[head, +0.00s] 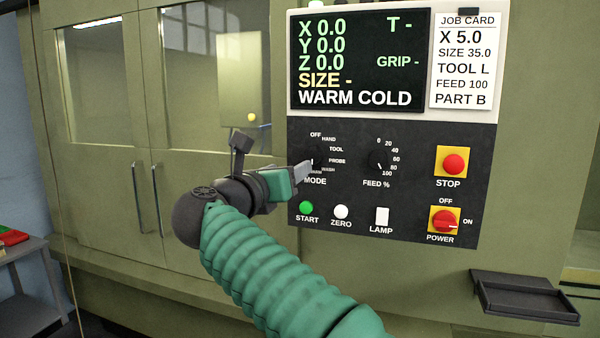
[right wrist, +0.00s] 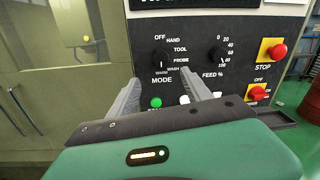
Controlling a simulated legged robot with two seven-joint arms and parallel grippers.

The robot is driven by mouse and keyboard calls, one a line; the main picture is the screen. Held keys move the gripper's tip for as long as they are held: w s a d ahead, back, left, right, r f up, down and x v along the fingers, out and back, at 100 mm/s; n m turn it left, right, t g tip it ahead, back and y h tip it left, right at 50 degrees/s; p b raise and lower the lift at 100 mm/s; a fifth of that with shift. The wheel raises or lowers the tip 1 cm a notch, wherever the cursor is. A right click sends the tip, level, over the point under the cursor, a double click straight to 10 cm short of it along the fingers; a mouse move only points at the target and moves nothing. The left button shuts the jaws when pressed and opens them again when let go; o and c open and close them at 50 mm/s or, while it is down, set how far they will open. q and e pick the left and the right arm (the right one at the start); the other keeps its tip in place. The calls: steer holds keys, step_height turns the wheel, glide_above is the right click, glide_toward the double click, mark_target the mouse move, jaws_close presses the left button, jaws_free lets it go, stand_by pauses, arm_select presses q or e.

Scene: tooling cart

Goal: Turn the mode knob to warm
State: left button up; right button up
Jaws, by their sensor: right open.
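The black mode knob (right wrist: 161,57) is on the dark control panel, ringed by the labels OFF, HAND, TOOL, PROBE, WASH and WARM. Its small white mark appears to point down, towards WARM. In the head view the knob (head: 312,160) is partly hidden by my right fingertips. My right gripper (head: 304,170) is open in front of the panel at the knob's lower left. In the right wrist view its fingers (right wrist: 162,80) are spread, with the knob above and between their tips; I cannot tell whether they touch anything. My left gripper is out of view.
The feed knob (head: 380,160) is right of the mode knob. Start (head: 306,208), zero (head: 341,212) and lamp (head: 382,216) controls sit below. Stop (head: 453,164) and power (head: 444,220) are at the right. The screen (head: 360,60) reads "WARM COLD". A black tray (head: 525,298) juts out lower right.

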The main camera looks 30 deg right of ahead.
steer(key=v, duration=0.4)
steer(key=shift+a, duration=0.15)
